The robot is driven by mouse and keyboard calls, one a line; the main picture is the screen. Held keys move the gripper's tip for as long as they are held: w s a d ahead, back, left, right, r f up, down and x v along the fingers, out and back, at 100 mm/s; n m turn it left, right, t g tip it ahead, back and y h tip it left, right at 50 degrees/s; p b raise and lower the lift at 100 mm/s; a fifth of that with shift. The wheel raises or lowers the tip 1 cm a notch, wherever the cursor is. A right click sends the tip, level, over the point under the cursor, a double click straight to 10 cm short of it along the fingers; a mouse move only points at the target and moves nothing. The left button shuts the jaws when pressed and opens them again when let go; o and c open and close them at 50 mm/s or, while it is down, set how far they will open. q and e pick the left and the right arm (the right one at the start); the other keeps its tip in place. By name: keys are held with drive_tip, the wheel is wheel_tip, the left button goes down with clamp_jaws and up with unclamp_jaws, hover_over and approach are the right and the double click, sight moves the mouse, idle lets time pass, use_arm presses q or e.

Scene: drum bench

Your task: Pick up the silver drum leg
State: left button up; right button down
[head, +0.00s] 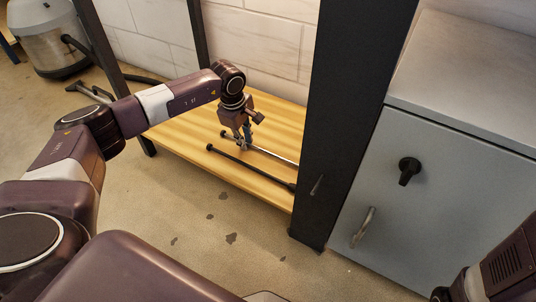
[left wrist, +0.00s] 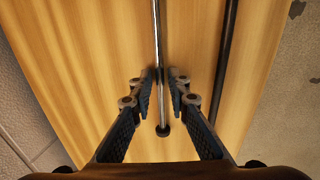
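The silver drum leg (head: 273,155) lies on the wooden shelf board, with a dark foot at its left end. It also shows in the left wrist view (left wrist: 156,30), running down the middle to its black round foot. My left gripper (head: 246,146) points down over the leg near the foot end. In the left wrist view its fingers (left wrist: 161,84) are parted, one on each side of the leg, with small gaps showing. Whether the fingertips reach down beside the leg is hard to tell. My right arm shows at the lower right of the head view; its gripper is out of view.
A black drum leg (head: 245,166) lies alongside, nearer the wooden shelf's (head: 190,150) front edge. A thick black post (head: 345,110) stands right of the legs, beside a grey cabinet (head: 390,215). Another black post stands behind my left arm. The floor in front is open.

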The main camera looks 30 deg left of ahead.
use_arm(q)
clamp_jaws()
drive_tip(key=shift+r, duration=0.15)
